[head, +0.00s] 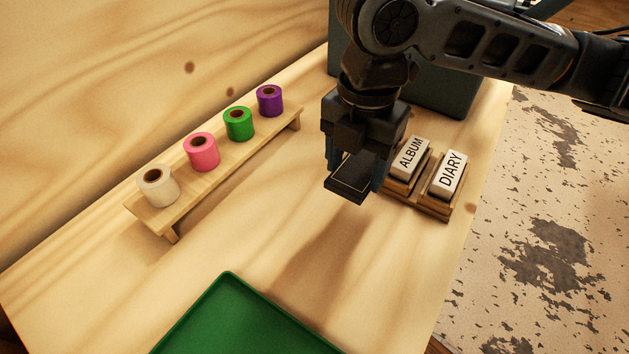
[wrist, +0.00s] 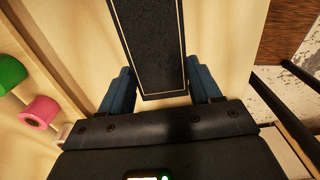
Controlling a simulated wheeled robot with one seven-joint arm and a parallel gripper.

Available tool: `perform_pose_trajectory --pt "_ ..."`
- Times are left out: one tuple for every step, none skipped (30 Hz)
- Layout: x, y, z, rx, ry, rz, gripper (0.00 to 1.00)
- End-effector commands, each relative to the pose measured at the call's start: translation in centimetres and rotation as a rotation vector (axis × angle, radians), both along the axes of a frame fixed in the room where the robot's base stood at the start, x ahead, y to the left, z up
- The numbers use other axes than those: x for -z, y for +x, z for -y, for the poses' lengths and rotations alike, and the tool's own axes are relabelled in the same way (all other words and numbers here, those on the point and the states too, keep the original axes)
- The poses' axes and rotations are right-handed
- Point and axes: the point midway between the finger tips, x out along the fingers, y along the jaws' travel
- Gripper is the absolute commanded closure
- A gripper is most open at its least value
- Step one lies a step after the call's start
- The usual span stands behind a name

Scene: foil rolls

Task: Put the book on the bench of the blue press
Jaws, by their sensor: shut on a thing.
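The book (head: 347,184) is black; the wrist view shows thin gold lines along the edges of its dark cover (wrist: 150,45). My gripper (head: 354,172) is shut on the book and holds it above the table. In the wrist view the book sits between the blue fingers of my gripper (wrist: 162,85). A dark blue-grey body (head: 448,95) stands at the back of the table, partly hidden by my arm. It may be the blue press; I cannot make out its bench.
A low wooden rack (head: 222,150) holds white, pink, green and purple rolls at left. Wooden stands with ALBUM (head: 411,152) and DIARY (head: 449,175) signs are just right of my gripper. A green tray (head: 228,280) lies in front. Between rack and tray the table is clear.

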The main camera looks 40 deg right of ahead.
Motion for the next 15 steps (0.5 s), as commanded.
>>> perform_pose_trajectory --pt "0.3 0.2 -0.6 -0.004 0.002 -0.001 0.69" --pt "0.6 0.4 -1.1 -0.005 0.002 -0.001 0.69" --pt "1.0 0.6 -1.8 -0.007 0.004 -0.003 0.69" --pt "1.3 0.8 -2.3 -0.007 0.004 -0.003 0.69" --pt "1.7 1.0 -2.9 -0.007 0.003 -0.002 0.69" --pt "2.2 1.3 -3.7 -0.006 0.004 -0.003 0.69" --pt "2.6 1.5 -4.3 -0.006 0.004 -0.003 0.69" --pt "3.0 1.8 -4.9 -0.006 0.003 -0.003 0.69" --pt "3.5 2.1 -5.7 -0.005 0.003 -0.003 0.69" --pt "3.8 2.3 -6.2 -0.004 0.002 -0.002 0.69" --pt "4.2 2.5 -6.8 -0.005 0.002 -0.002 0.69" --pt "4.7 2.8 -7.6 -0.005 0.002 -0.004 0.69" --pt "5.0 3.0 -8.1 -0.003 0.001 -0.003 0.69" --pt "5.3 3.2 -8.6 -0.004 0.002 -0.002 0.69" --pt "5.7 3.4 -9.1 -0.003 0.002 -0.002 0.69"
